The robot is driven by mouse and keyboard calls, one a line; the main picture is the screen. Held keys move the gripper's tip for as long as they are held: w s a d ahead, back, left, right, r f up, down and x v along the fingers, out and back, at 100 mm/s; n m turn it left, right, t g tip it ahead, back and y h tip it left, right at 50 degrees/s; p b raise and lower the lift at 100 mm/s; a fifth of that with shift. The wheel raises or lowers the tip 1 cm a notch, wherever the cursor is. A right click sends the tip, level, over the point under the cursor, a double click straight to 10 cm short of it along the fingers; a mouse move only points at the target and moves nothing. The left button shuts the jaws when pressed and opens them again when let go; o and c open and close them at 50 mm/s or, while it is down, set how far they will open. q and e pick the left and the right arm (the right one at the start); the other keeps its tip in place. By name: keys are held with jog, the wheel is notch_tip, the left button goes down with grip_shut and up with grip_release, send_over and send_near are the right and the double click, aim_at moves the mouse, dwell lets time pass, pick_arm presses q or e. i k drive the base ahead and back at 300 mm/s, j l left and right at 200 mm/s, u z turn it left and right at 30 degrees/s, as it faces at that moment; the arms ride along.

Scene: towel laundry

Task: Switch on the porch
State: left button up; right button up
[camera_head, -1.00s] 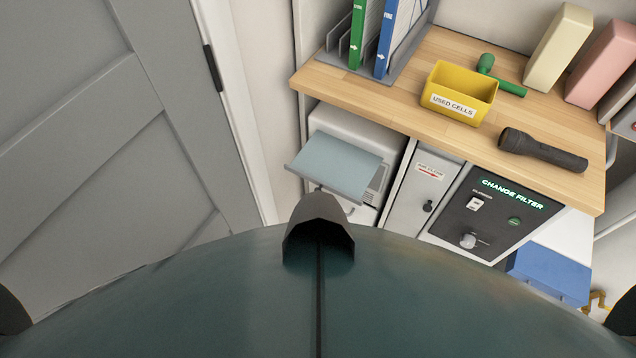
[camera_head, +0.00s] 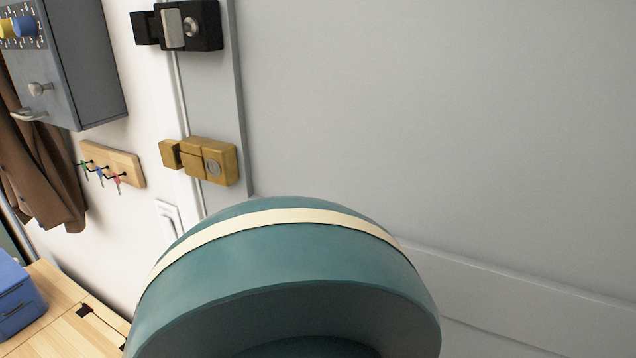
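A white wall switch plate (camera_head: 168,220) is on the wall at the left of the door, below the brass lock. Its lower part is hidden behind a teal rounded part in the foreground, which seems to be my own body. I cannot read any label on it or tell its on or off position. Neither of my grippers shows in this view.
A large grey door (camera_head: 430,120) fills the right, with a black lock (camera_head: 190,25) and a brass lock (camera_head: 205,160) at its left edge. A key rack (camera_head: 112,163), grey cabinet (camera_head: 85,60) and brown coat (camera_head: 40,150) hang left. A blue box (camera_head: 15,295) sits on a wooden top (camera_head: 65,325).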

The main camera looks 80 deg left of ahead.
aim_at(166, 224)
jog(key=u, duration=3.35)
jog(key=i+z, duration=0.15)
jog(key=z, duration=0.2)
